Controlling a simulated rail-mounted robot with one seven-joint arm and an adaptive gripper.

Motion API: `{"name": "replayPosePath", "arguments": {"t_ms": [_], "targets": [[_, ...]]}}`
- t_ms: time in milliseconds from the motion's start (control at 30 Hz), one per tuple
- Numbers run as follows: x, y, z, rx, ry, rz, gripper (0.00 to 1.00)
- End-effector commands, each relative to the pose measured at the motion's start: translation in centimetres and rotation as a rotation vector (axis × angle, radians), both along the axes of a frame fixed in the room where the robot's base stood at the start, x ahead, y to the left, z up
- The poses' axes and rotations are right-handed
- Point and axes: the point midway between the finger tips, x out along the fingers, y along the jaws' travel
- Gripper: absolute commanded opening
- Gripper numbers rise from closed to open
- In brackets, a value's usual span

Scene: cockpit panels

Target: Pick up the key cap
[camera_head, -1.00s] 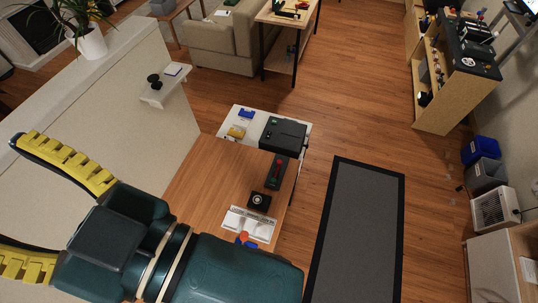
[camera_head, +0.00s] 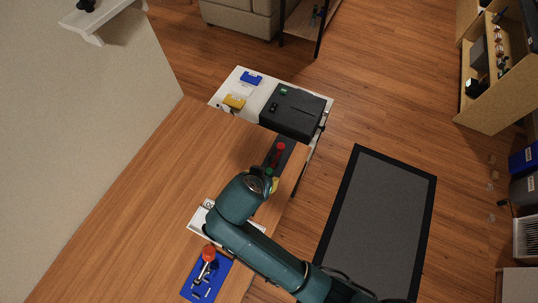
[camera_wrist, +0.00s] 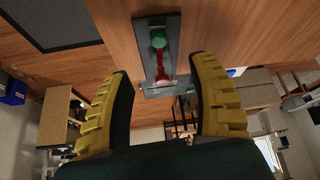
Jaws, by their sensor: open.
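My gripper (camera_wrist: 160,75) is open and empty in the wrist view, its yellow-backed fingers wide apart. Between and beyond them is a dark grey panel (camera_wrist: 147,30) with a round green cap (camera_wrist: 158,38) and a red handle-like part (camera_wrist: 162,68). In the head view the panel (camera_head: 286,160) shows a red knob (camera_head: 281,147); my arm covers its near part. My gripper is mostly hidden there under my wrist, with a bit of yellow showing. A blue board (camera_head: 190,290) carries a red round part (camera_head: 208,252) and small pieces. I cannot tell which part is the key cap.
A black box (camera_head: 293,112) stands on a white table at the far end, beside blue (camera_head: 251,78) and yellow (camera_head: 234,102) items. A white tray (camera_head: 198,222) is partly under my arm. The wooden tabletop (camera_head: 130,200) to the left is clear.

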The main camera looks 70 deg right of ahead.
Motion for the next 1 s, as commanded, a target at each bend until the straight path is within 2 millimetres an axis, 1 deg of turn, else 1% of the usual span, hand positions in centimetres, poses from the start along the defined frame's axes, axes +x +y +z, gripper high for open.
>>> {"name": "replayPosePath", "arguments": {"t_ms": [33, 200, 300, 467, 667, 800, 1000], "targets": [[-0.1, -0.7, -1.4, 0.002, 0.005, -0.003, 0.6], [0.0, -2.7, -4.9, 0.002, 0.002, -0.001, 0.6], [0.1, -3.6, -6.3, 0.001, 0.001, 0.001, 0.6], [0.0, -4.4, -7.6, 0.001, -0.001, 0.003, 0.6], [-0.3, -6.4, -10.6, 0.002, -0.001, 0.003, 0.6], [-0.3, -7.0, -11.4, 0.001, -0.003, 0.004, 0.6], [-0.3, -6.9, -11.3, 0.001, -0.003, 0.004, 0.59]]}}
